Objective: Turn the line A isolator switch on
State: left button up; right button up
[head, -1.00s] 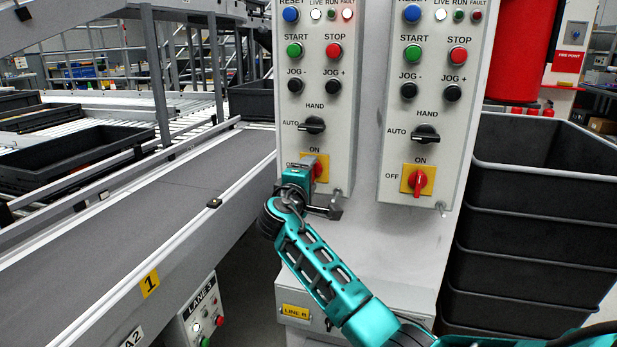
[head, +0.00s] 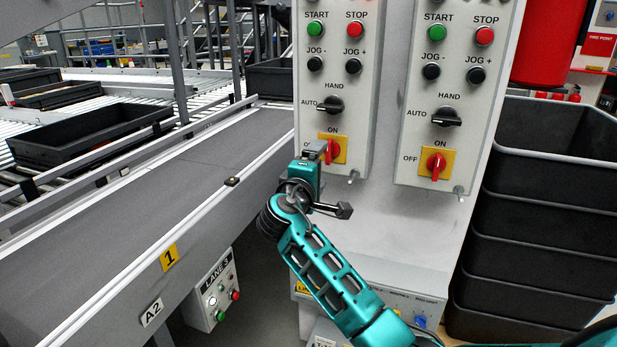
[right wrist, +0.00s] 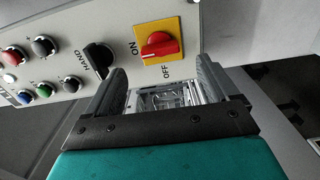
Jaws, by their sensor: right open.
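Two grey control panels stand side by side, each with a red rotary isolator switch on a yellow plate. The left panel's switch (head: 333,149) is partly hidden by my right gripper; the right panel's switch (head: 436,165) is in full view, its handle upright. No line A label is readable on the panels. My right gripper (head: 316,148) is just in front and lower left of the left switch. In the right wrist view its fingers (right wrist: 165,85) are open and empty, with the red switch (right wrist: 160,45) beyond them, apart. Its handle lies along the ON direction. My left gripper is out of view.
Black selector knobs (head: 330,106) and push buttons sit above the switches. A conveyor (head: 190,190) runs along the left, with a small LANE 3 box (head: 213,290) below it. Stacked black crates (head: 540,190) stand close on the right.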

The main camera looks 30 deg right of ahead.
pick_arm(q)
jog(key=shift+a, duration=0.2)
pick_arm(e)
jog(key=v, duration=0.7)
jog(key=shift+f, duration=0.1)
jog(key=s+a+f+n+y+p, duration=0.1)
jog(key=s+a+f+y+p, duration=0.15)
jog(key=f+y, duration=0.4)
jog(key=s+a+f+y+p, duration=0.2)
jog(key=s+a+f+y, duration=0.15)
jog(key=f, duration=0.65)
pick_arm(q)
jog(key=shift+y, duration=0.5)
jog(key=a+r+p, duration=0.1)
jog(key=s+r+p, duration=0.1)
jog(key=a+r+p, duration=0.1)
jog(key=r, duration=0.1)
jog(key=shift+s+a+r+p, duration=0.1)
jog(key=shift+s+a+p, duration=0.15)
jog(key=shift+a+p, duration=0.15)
pick_arm(e)
jog(key=s+a+f+m+y, duration=0.2)
jog(key=s+f+m+y, duration=0.1)
jog(key=s, duration=0.6)
jog(key=s+a+f+m+y, duration=0.3)
jog(key=s, duration=0.6)
jog(key=shift+s+a+g, duration=0.3)
